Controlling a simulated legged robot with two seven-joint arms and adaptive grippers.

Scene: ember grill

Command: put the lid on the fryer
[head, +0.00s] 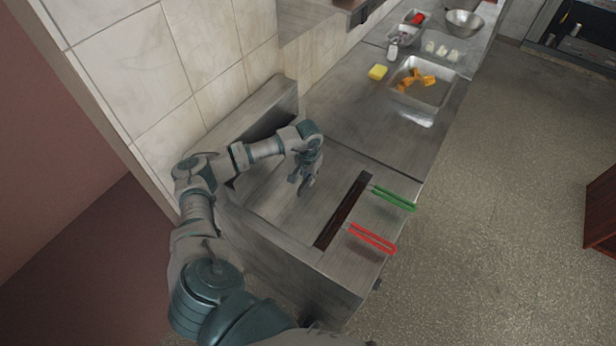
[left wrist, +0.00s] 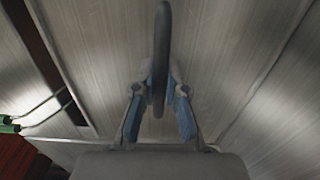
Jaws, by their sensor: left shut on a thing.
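The fryer (head: 305,277) is a steel box at the near end of the counter. A flat steel lid (head: 272,208) lies over most of its top. A dark open strip (head: 344,212) remains between the lid and the fryer's right-hand part. My left gripper (head: 305,187) is above the lid. In the left wrist view the gripper (left wrist: 160,92) is shut on a grey bar-shaped handle (left wrist: 161,40), with the brushed lid surface (left wrist: 105,50) behind it. I cannot tell whether the lid is resting or slightly raised. My right gripper is not in view.
Green (head: 394,198) and red (head: 372,238) basket handles stick out over the fryer's right side. A tray (head: 428,117) with orange pieces and a yellow sponge (head: 377,72) are farther along the counter. A tiled wall (head: 150,65) stands behind.

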